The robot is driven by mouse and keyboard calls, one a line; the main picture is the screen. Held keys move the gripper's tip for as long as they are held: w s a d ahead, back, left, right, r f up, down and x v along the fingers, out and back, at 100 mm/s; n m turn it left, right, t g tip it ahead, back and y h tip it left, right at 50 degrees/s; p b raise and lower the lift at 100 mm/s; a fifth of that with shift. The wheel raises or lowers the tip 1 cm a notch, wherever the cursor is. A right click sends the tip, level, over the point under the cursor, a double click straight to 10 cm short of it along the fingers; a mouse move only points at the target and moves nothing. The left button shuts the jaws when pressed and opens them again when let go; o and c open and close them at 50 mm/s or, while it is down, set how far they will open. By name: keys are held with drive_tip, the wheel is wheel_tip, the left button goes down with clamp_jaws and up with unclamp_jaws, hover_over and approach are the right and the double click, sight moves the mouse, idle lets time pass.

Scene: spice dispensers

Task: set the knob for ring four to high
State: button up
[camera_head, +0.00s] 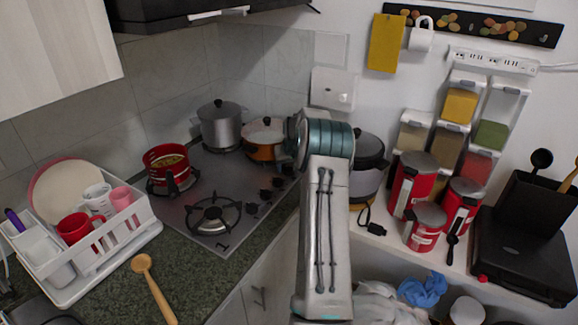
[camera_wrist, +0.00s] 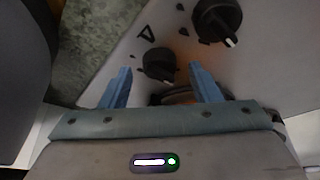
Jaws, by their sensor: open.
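The grey hob (camera_head: 192,212) has a row of black knobs (camera_head: 265,195) along its right side; a printed 1 shows near its front corner. In the wrist view, a black knob (camera_wrist: 160,63) sits between the fingertips of my open gripper (camera_wrist: 160,70), with its white mark toward the lower edge. I cannot tell whether the fingers touch it. A second knob (camera_wrist: 216,17) is at the upper right, its white mark toward the lower right. I cannot read which ring either knob serves. In the head view my arm hides the gripper.
A red pot (camera_head: 167,168), a grey pot (camera_head: 221,128) and an orange pan (camera_head: 264,142) stand on the hob. A dish rack (camera_head: 140,240) and a wooden spoon (camera_head: 155,290) are at the left. Red canisters (camera_head: 425,228) stand on the right shelf.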

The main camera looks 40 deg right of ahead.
drive_tip(key=shift+w+f, duration=0.15)
drive_tip(key=shift+f, duration=0.25)
drive_tip(key=c, duration=1)
drive_tip(key=shift+f+m+h+b, duration=0.15)
drive_tip(key=shift+m+h+b, duration=0.25)
drive_tip(key=shift+m+b, duration=0.5)
drive_tip(key=shift+w+a+m+g+h+b, duration=0.15)
drive_tip(key=shift+m+g+h+b, duration=0.2)
drive_tip(key=shift+m+b, duration=0.7)
drive_tip(key=m+g, duration=0.1)
drive_tip(key=m, duration=0.1)
drive_tip(key=m+g+h, duration=0.1)
drive_tip(key=m, duration=0.2)
drive_tip(key=shift+w+r+m, duration=0.1)
drive_tip(key=shift+r+m, duration=0.1)
drive_tip(key=shift+m, duration=0.15)
